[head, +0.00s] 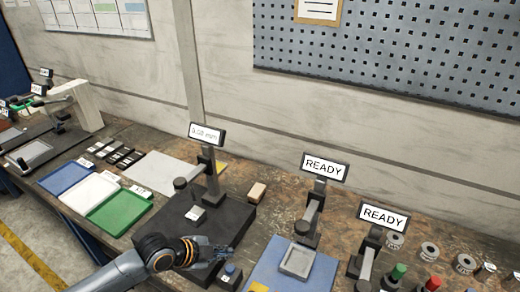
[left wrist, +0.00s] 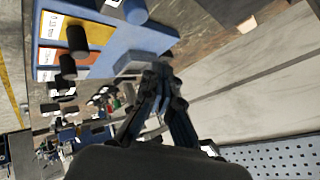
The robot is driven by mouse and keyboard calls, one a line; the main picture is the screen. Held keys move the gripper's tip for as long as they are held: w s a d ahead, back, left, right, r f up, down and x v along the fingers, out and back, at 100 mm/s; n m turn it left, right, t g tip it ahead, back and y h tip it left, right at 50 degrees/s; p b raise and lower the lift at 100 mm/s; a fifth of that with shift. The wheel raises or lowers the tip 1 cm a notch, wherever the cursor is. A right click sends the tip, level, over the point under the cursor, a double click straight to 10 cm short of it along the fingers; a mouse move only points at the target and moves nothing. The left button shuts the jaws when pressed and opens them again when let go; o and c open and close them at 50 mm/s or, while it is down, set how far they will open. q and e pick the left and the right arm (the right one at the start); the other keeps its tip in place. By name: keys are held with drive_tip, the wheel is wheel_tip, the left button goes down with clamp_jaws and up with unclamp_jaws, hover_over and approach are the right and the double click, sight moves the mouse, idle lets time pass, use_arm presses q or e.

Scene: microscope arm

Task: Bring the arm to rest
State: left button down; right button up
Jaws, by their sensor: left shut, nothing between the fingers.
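My left arm (head: 120,272) comes in from the lower left of the head view. My left gripper (head: 230,253) is low over the front of a black gauge stand's base (head: 178,222), near a small dark block with a blue top (head: 230,272). Whether it touches the base I cannot tell. In the left wrist view the gripper (left wrist: 157,75) has its fingers together with nothing between them, pointing toward a blue stand base (left wrist: 108,38). My right gripper is not in view.
The gauge stand's display (head: 207,134) rises behind the gripper. Two READY displays (head: 324,167) (head: 384,216) stand to the right, near a blue base (head: 262,268). Blue, white and green trays (head: 120,211) lie left. A pegboard (head: 400,50) hangs on the wall.

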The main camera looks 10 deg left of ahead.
use_arm(q)
drive_tip(key=s+d+f+n+g+y, duration=0.1)
drive_tip(key=s+d+n, duration=0.15)
drive_tip(key=s, duration=0.35)
drive_tip(key=s+d+n, duration=0.2)
drive_tip(key=s+n, duration=0.2)
drive_tip(key=s, duration=0.1)
drive_tip(key=s+a+n+g+y, duration=0.2)
drive_tip(key=s+a+n+y, duration=0.3)
drive_tip(key=s+a+n, duration=0.65)
drive_tip(key=s+d+f+m+g+b, duration=0.1)
drive_tip(key=s+f+b, duration=0.15)
drive_tip(key=f, duration=1.45)
drive_tip(key=s+d+f+m+b, duration=0.1)
drive_tip(key=s+f+b, duration=0.15)
drive_tip(key=f, duration=1.35)
drive_tip(key=s+a+f+g+b, duration=0.1)
drive_tip(key=s+a+f+b, duration=0.2)
drive_tip(key=s+f, duration=1.2)
wheel_tip(320, 180, down, 4)
drive_tip(key=shift+r+m+g+b, duration=0.1)
drive_tip(key=shift+m+g+b, duration=0.2)
drive_tip(key=shift+b, duration=0.4)
